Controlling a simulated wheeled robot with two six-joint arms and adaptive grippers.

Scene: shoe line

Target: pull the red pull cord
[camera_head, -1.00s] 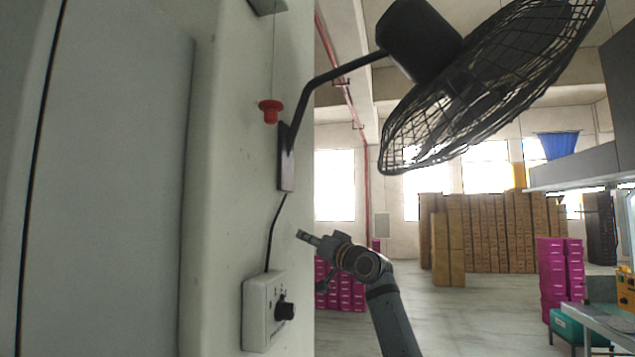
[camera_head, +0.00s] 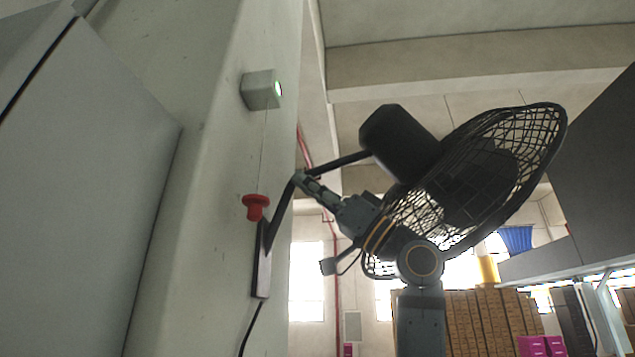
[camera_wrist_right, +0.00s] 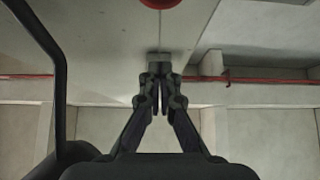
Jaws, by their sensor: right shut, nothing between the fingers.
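The red pull cord handle (camera_head: 256,206) hangs on a thin cord below a small grey box (camera_head: 262,90) with a green light, beside the pale column. My right gripper (camera_head: 299,178) is shut and empty. In the head view its tips are to the right of the red handle and slightly higher, apart from it in the picture. In the right wrist view the shut fingers (camera_wrist_right: 160,108) point up the picture, and part of the red handle (camera_wrist_right: 160,3) shows at the top edge beyond them. My left gripper is in neither view.
A black wall fan (camera_head: 490,175) on a bent arm stands out from the column (camera_head: 215,180); its bracket is just below the red handle. My right arm overlaps the fan in the head view. Stacked brown boxes (camera_head: 490,322) are far behind.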

